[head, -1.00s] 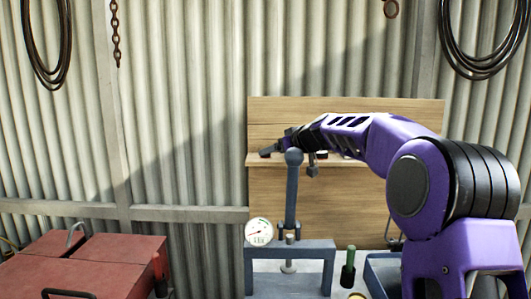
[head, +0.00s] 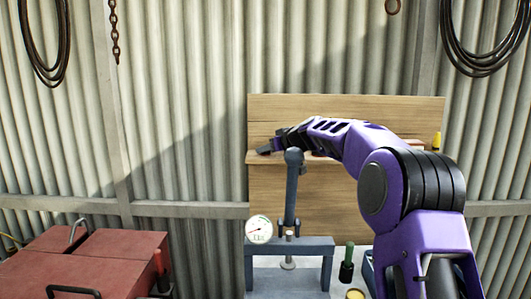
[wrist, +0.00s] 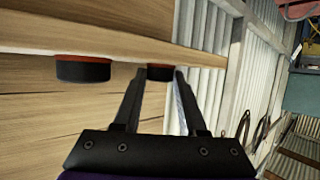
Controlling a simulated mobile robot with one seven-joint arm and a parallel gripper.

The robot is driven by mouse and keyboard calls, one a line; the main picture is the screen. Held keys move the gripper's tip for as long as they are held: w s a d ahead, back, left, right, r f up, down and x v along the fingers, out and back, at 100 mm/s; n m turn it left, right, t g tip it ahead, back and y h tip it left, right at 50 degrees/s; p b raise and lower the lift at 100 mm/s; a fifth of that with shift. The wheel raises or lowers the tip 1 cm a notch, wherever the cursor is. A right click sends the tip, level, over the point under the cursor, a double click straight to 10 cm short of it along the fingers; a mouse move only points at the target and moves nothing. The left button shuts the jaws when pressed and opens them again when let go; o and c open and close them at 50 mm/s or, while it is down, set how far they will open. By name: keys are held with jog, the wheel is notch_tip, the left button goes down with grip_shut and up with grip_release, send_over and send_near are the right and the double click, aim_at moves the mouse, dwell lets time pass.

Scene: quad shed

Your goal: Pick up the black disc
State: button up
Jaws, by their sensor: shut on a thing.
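My gripper (wrist: 160,76) is shut on a black disc (wrist: 160,74) with a reddish band, held between its two fingertips in the wrist view. The disc is at the wooden shelf (wrist: 210,52); I cannot tell whether it still touches the board. In the head view my gripper (head: 268,147) is at the left end of the shelf (head: 252,158), and the held disc cannot be made out there.
A wooden backboard (head: 340,104) rises behind the shelf. A yellow item (head: 436,141) stands at its right end. Below are a grey press (head: 290,245) with an upright lever, a dial gauge (head: 259,229), a green-handled tool (head: 347,260) and red boxes (head: 110,262).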

grip_shut()
jog(key=shift+r, duration=0.15)
